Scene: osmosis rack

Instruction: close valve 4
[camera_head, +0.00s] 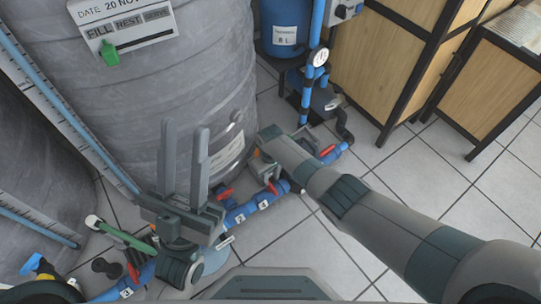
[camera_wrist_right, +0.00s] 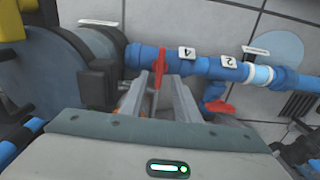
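In the right wrist view, a blue pipe (camera_wrist_right: 205,66) runs across, with a white tag (camera_wrist_right: 187,52) that reads as an upside-down 4. The red valve handle (camera_wrist_right: 159,68) left of this tag appears crosswise to the pipe. My right gripper (camera_wrist_right: 161,88) has its two fingers apart, one on each side of this handle; contact cannot be told. In the head view the right arm reaches down to the pipes and its fingers are hidden. My left gripper (camera_head: 184,160) is open and empty, fingers upright, in front of the grey tank (camera_head: 190,80).
Another red handle (camera_wrist_right: 218,106) sits right of the right gripper, near a tag reading 2 (camera_wrist_right: 228,61). Head view: more red handles line the blue pipe (camera_head: 265,198). A blue vessel (camera_head: 285,25) and wooden cabinets (camera_head: 385,55) stand behind. Tiled floor (camera_head: 440,170) is clear at right.

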